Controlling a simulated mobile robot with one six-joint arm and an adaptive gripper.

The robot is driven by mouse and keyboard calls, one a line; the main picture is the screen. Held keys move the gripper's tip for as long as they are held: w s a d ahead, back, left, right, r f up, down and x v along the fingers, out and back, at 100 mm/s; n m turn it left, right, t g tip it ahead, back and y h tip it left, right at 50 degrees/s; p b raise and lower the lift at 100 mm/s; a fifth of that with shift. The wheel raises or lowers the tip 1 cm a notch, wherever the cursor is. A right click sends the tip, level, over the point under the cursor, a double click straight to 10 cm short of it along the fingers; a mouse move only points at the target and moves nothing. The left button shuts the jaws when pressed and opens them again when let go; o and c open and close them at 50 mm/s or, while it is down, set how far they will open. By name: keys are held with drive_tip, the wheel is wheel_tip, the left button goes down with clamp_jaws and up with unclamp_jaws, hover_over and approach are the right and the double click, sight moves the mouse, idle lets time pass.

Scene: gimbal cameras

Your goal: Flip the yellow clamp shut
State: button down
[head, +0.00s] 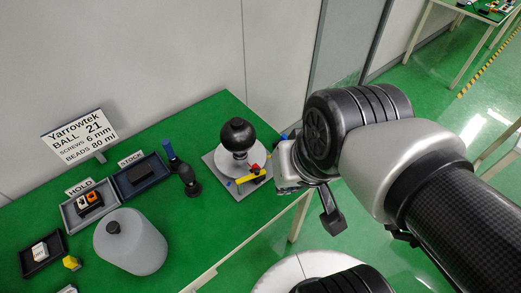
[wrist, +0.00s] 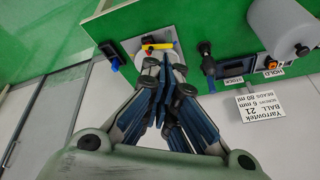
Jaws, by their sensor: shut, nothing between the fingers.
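The yellow clamp (head: 249,178) sits at the front of a grey plate (head: 217,171) on the green table, beside a gimbal camera with a black ball (head: 237,136) on a white base. It has a red part near its right end. In the wrist view the yellow clamp (wrist: 158,46) lies beyond my fingertips, which hide part of the white base. My gripper (wrist: 169,88) is shut and empty, apart from the clamp. In the head view my wrist is right of the plate and the fingers cannot be made out clearly. Whether the clamp lever is fully open I cannot tell.
A grey canister (head: 130,243), a HOLD tray (head: 73,220), a STOCK tray (head: 121,187) and a dark blue-and-black tool (head: 184,173) stand left of the plate. A sign (head: 80,136) stands at the back.

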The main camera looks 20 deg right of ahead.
sight(251, 175)
drive_tip(key=w+f+m+y+p, duration=0.15)
drive_tip(key=w+f+m, duration=0.25)
drive_tip(key=w+m, duration=0.45)
drive_tip(key=w+d+f+m+g+p, duration=0.1)
drive_tip(key=w+d+f+m, duration=0.25)
drive_tip(key=f+m, duration=0.5)
drive_tip(key=w+d+f+m+g+p, duration=0.15)
drive_tip(key=d+f+m, duration=0.25)
drive_tip(key=f+m, duration=0.45)
drive_tip(key=w+a+f+m+b, duration=0.1)
drive_tip(key=w+a+f+b, duration=0.2)
drive_tip(key=w+f+b, duration=0.2)
drive_tip(key=shift+w+a+f+m, duration=0.25)
drive_tip(key=shift+a+f+m, duration=0.15)
drive_tip(key=shift+f, duration=1.2)
drive_tip(key=shift+t, duration=0.25)
